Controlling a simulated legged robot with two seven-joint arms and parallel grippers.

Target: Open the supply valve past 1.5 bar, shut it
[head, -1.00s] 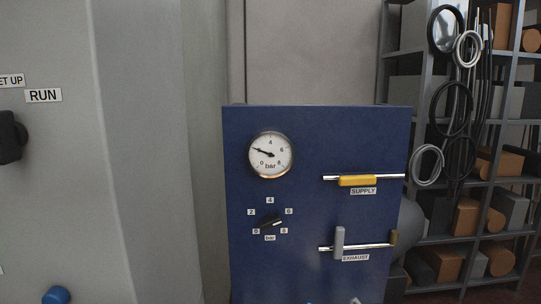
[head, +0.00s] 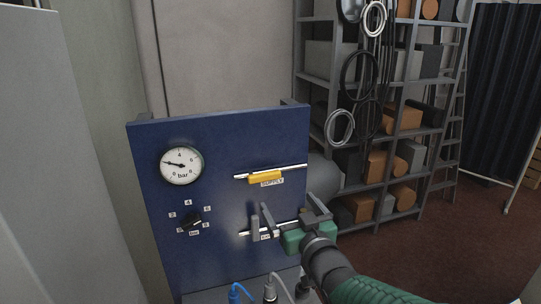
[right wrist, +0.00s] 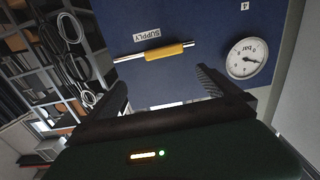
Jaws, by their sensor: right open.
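The yellow supply valve handle (head: 265,177) lies level along its silver pipe on the blue panel (head: 215,135), above the SUPPLY label. It also shows in the right wrist view (right wrist: 164,54). My right gripper (head: 288,210) is open and empty, below the supply handle and in front of the exhaust pipe, apart from the yellow handle. My left gripper is out of view.
The grey exhaust handle (head: 255,227) stands upright beside my right gripper, which partly hides its pipe. A black selector knob (head: 191,220) sits below the gauge. Blue and grey plugs (head: 236,292) stand at the panel's foot. A loaded shelf (head: 300,82) stands behind right.

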